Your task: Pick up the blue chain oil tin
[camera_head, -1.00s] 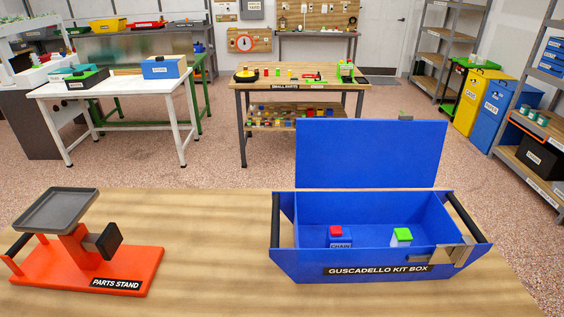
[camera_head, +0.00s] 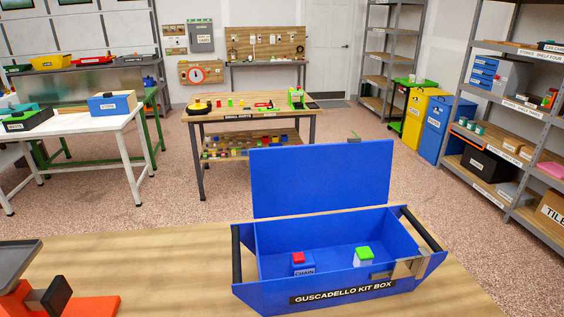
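The blue chain oil tin (camera_head: 303,264) has a red cap and a label reading CHAIN. It stands upright inside the open blue kit box (camera_head: 275,283), towards the left of its front wall, which partly hides it. A second tin with a green cap (camera_head: 363,256) and a pale body stands to its right in the same box. The box's lid (camera_head: 320,178) is raised at the back. Neither of my grippers is in view.
The kit box stands on a wooden table (camera_head: 150,265); dark bars run along its two ends. A brass-coloured latch (camera_head: 410,268) is at its front right. An orange parts stand (camera_head: 95,306) is cut off at the lower left. Bare tabletop lies between them.

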